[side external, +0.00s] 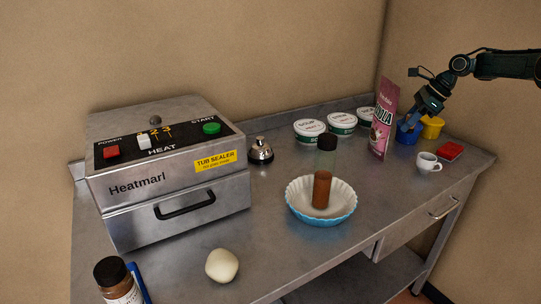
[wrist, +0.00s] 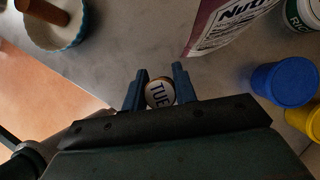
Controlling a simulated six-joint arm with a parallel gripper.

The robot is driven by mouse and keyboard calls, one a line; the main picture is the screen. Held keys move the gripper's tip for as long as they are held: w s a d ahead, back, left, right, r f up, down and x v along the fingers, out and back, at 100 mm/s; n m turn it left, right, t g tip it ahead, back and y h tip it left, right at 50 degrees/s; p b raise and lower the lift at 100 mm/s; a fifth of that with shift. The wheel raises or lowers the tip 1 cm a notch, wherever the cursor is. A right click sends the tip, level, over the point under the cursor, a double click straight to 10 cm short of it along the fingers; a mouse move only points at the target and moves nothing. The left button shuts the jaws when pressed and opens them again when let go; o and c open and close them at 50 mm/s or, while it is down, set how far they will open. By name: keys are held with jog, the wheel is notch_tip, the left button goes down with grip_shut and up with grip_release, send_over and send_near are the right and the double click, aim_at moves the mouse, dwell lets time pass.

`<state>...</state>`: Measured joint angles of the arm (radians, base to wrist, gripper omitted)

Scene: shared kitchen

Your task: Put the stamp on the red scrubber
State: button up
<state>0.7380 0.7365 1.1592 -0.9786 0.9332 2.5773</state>
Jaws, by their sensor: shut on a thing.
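The stamp (wrist: 160,94) is held between the two blue fingers of my gripper (wrist: 158,78) in the wrist view. Its round pale face shows the letters "TUE". In the side view my gripper (side external: 409,121) points down at the right of the counter, by the pink pouch and the blue tub; the stamp is too small there to make out clearly. The red scrubber (side external: 449,151) lies flat on the counter, to the right of and nearer than my gripper, behind the white cup. I cannot make out the scrubber in the wrist view.
A white cup (side external: 428,163) stands close to the scrubber. The pink pouch (side external: 384,118), blue tub (wrist: 284,82) and yellow tub (side external: 433,127) crowd my gripper. A ribbed bowl (side external: 335,213) holds a brown cylinder. The counter's front right is clear.

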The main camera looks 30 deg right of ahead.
jog(key=d+f+m+t+h, duration=0.1)
jog(key=d+m+h, duration=0.35)
jog(key=d, duration=0.85)
jog(key=m, duration=0.6)
send_over(445, 149)
jog(key=f, duration=0.1)
jog(key=shift+h, duration=0.25)
jog(key=shift+f, duration=4.2)
jog(key=shift+f, duration=0.15)
jog(key=o, duration=1)
jog(key=v, duration=1.2)
jog(key=shift+s, duration=0.1)
